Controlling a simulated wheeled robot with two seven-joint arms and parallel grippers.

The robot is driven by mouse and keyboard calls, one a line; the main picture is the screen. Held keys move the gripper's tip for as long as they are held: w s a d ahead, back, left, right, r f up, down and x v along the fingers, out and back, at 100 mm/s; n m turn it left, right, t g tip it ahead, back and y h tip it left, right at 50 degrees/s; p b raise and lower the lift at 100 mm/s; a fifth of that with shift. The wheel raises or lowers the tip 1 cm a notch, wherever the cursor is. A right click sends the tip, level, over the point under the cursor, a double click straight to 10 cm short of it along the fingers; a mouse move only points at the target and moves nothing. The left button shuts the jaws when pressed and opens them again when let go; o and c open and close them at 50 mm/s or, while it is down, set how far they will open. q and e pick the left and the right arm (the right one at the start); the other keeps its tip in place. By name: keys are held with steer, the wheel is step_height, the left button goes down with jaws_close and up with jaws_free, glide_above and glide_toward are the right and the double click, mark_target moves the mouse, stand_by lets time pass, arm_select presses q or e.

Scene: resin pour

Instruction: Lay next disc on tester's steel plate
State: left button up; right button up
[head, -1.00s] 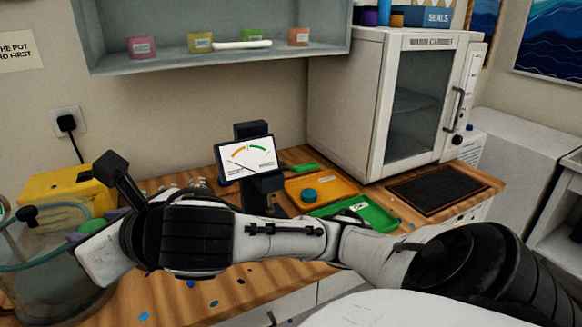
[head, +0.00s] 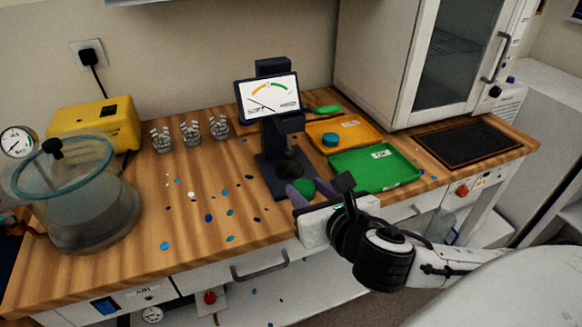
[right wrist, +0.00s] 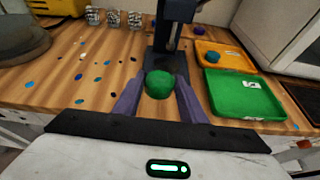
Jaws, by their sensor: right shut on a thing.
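My right gripper (head: 304,192) is shut on a green disc (head: 303,187), held in front of the tester. The disc also shows between the purple fingers in the right wrist view (right wrist: 159,85). The black tester (head: 272,150) stands on the bench with a lit dial screen (head: 267,97). Its base with the steel plate (head: 286,169) lies just behind the held disc. No disc is visible on the plate, though the view of it is partly dark. My left gripper is not in view.
An orange tray (head: 352,126) holds a blue disc (head: 330,139). A green tray (head: 399,173) with a white label lies before it. A glass chamber (head: 85,215), yellow box (head: 95,127) and small cups (head: 190,132) stand left. Coloured spots dot the bench. A white cabinet (head: 381,70) is right.

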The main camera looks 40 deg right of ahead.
steer(key=s+d+f, duration=0.1)
steer(key=s+f, duration=0.3)
steer(key=b, duration=0.8)
glide_toward(292, 174)
steer(key=shift+s+r, duration=0.15)
steer(key=shift+s, duration=0.4)
steer(key=shift+w+d+b, duration=0.25)
steer(key=shift+w+b, duration=0.45)
steer(key=w, duration=0.2)
steer(key=w+d+p, duration=0.1)
steer(key=w, duration=0.1)
steer(key=shift+w+r, duration=0.15)
steer(key=shift+r, duration=0.2)
steer(key=shift+w+d, duration=0.15)
steer(key=shift+w, duration=0.5)
steer(key=w, duration=0.3)
steer(key=shift+d, duration=0.3)
steer(key=shift+w+f+y, duration=0.15)
steer(key=shift+f+y, duration=0.15)
steer(key=shift+f, duration=0.55)
